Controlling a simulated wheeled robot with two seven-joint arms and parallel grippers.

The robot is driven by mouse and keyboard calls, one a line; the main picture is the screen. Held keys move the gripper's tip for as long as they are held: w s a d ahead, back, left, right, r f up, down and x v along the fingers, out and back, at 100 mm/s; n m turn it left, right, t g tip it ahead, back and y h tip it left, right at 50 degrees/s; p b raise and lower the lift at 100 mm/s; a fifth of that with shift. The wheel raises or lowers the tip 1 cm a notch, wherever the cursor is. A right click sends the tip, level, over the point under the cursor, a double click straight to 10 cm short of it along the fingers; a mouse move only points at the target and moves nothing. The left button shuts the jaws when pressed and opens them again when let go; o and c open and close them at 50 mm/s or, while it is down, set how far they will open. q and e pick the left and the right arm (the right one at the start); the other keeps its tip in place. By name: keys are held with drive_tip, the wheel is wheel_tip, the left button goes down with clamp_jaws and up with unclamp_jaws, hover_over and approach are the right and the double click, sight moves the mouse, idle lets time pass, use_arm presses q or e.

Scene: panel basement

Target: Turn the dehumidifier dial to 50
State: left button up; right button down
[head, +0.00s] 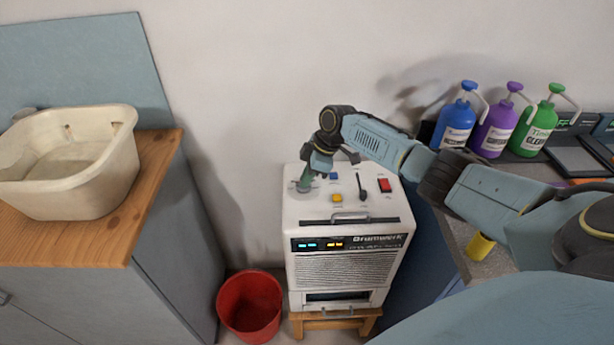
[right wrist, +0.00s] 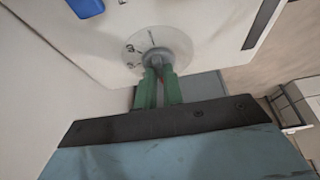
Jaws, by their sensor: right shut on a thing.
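The dehumidifier (head: 348,268) is a white box with a dark display strip and a front grille, standing on a low wooden stand. Its dial (right wrist: 158,57) is a grey knob on a pale round scale plate at the left of the top panel. My right gripper (head: 305,184) reaches down to it; in the right wrist view its green fingers (right wrist: 158,78) are shut on the dial. The fingers cover part of the knob and scale, and the numbers are too small to read. My left gripper is in neither view.
A blue button (head: 333,176), a yellow button (head: 337,198), a black lever (head: 361,188) and a red switch (head: 384,185) share the top panel. A red bucket (head: 249,306) stands at left on the floor. Spray bottles (head: 497,131) stand on the right counter.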

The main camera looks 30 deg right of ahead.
drive_tip(key=shift+s+r+m+p, duration=0.15)
drive_tip(key=shift+m+p, duration=0.35)
drive_tip(key=shift+p, duration=0.3)
drive_tip(key=m+h+p, duration=0.1)
drive_tip(key=m+p, duration=0.2)
drive_tip(key=m+t+h+p, duration=0.1)
drive_tip(key=m+p, duration=0.1)
drive_tip(key=p, duration=0.2)
drive_tip(key=m+t+p, duration=0.1)
drive_tip(key=m+p, duration=0.2)
drive_tip(key=shift+s+a+m+h, duration=0.15)
drive_tip(key=shift+a+m+h, duration=0.15)
drive_tip(key=shift+a+h, duration=0.1)
drive_tip(key=m+h+p, duration=0.1)
drive_tip(key=m+p, duration=0.1)
drive_tip(key=shift+a+m, duration=0.1)
drive_tip(key=shift+m, duration=0.2)
drive_tip(key=shift+m+h+p, duration=0.4)
drive_tip(key=shift+m+p, duration=0.2)
drive_tip(key=shift+m, duration=0.3)
drive_tip(key=shift+a+f+m+g+h+p, duration=0.1)
drive_tip(key=shift+m+g+h+p, duration=0.2)
drive_tip(key=shift+m, duration=0.65)
drive_tip(key=shift+a+f+m+h+p, duration=0.1)
drive_tip(key=shift+m+h, duration=0.3)
drive_tip(key=shift+m, duration=0.55)
drive_tip(key=c, duration=1.5)
unclamp_jaws()
